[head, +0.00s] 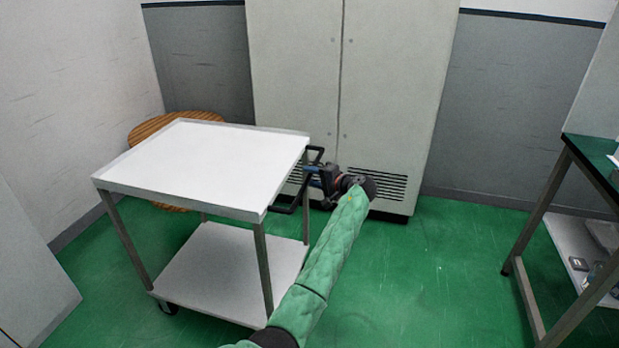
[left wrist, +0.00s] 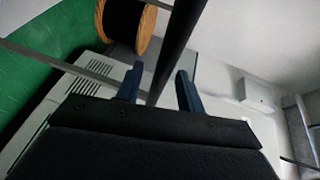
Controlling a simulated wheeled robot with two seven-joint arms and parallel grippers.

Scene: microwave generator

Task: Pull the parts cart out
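The parts cart (head: 205,165) has a white top tray, a lower white shelf (head: 225,265), grey legs and casters. Its black handle (head: 286,208) sticks out on the right side. My left gripper (head: 312,172) is at this handle, with its arm in a green sleeve coming up from the bottom. In the left wrist view, the two blue fingers of the left gripper (left wrist: 160,72) stand apart on either side of a dark handle bar (left wrist: 178,42). Gaps show between the bar and the fingers. My right gripper is not in view.
A wooden cable drum (head: 145,131) stands behind the cart near the left wall. A tall grey cabinet (head: 385,90) stands at the back, close to the gripper. A workbench (head: 560,168) is at the right. The green floor (head: 430,280) between cart and bench is clear.

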